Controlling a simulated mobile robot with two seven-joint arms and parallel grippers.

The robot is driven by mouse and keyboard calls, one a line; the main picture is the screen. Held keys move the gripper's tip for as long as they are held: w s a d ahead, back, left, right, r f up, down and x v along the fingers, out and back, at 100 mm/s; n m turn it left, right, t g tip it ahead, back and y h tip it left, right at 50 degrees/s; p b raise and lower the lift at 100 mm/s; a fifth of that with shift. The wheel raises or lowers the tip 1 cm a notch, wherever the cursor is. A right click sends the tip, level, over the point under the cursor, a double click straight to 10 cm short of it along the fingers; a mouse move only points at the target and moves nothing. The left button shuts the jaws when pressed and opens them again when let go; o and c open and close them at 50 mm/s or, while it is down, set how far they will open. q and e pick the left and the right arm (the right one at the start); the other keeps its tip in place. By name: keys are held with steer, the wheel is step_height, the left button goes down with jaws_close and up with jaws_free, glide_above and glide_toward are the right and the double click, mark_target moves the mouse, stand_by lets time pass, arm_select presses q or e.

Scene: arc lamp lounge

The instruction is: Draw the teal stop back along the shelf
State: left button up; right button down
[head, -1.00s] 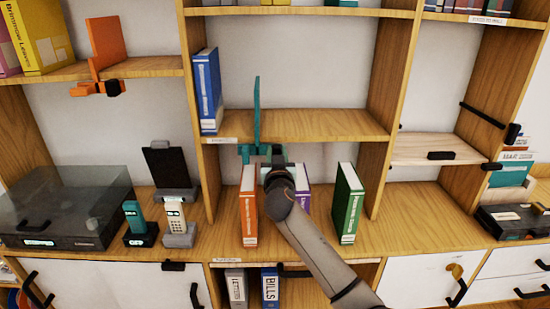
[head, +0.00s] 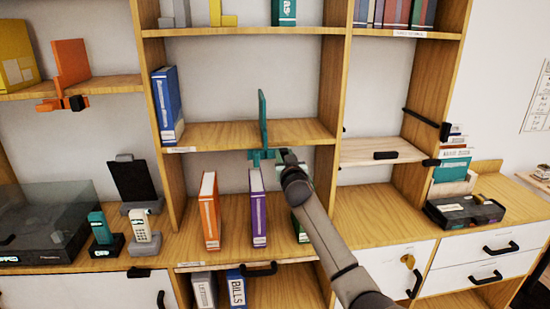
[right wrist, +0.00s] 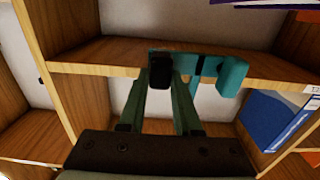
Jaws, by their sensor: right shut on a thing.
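The teal stop (head: 263,120) stands upright on the middle shelf (head: 215,133), a little right of its middle. Its lower part hangs over the shelf's front edge. My right gripper (head: 284,157) is at that front edge, shut on the stop's dark knob; my arm partly covers it. In the right wrist view the gripper's fingers (right wrist: 160,78) close on the black knob, and the teal bracket of the stop (right wrist: 205,66) shows beside them. My left gripper is not in view.
A blue book (head: 166,105) stands at the shelf's left end, apart from the stop. Below stand an orange book (head: 209,210), a purple book (head: 257,208) and a green book (head: 299,226), partly hidden by my arm. An orange stop (head: 70,65) sits on the left shelf.

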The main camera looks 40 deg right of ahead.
steer(key=shift+s+d, duration=0.35)
steer(key=shift+d, duration=0.25)
steer(key=c, duration=0.6)
jaws_free()
steer(key=shift+a, duration=0.15)
steer(key=v, duration=1.2)
steer(key=shift+s+b, duration=0.3)
steer(key=shift+b, duration=0.15)
